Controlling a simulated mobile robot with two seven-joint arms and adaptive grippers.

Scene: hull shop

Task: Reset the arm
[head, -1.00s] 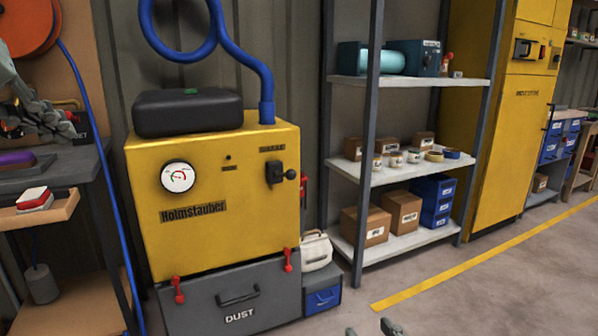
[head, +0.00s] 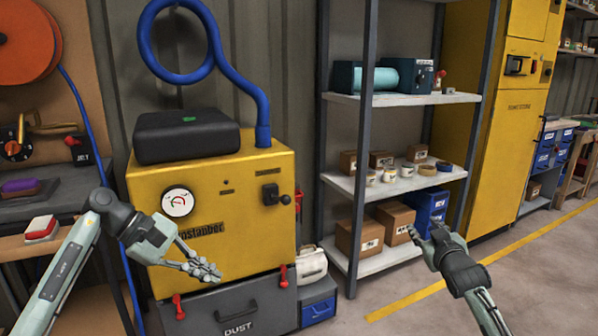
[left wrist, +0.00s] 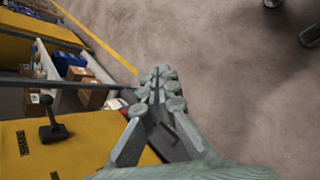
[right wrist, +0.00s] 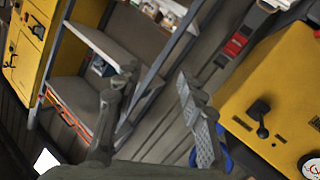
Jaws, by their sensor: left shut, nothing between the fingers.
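My left gripper (head: 208,270) is in front of the lower part of the yellow dust machine (head: 245,215) in the head view, its arm coming in from the left. Its fingers are closed together and empty, as the left wrist view (left wrist: 162,85) also shows. My right gripper (head: 428,238) is raised in front of the lower shelves, right of the machine. In the right wrist view (right wrist: 155,95) its two fingers stand well apart with nothing between them.
The machine carries a black case (head: 185,135), a gauge, a black lever (head: 272,194) and a grey drawer (head: 240,312) with red clamps. A shelf rack (head: 400,98) stands right of it, a workbench (head: 60,205) left. The floor at front right is clear.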

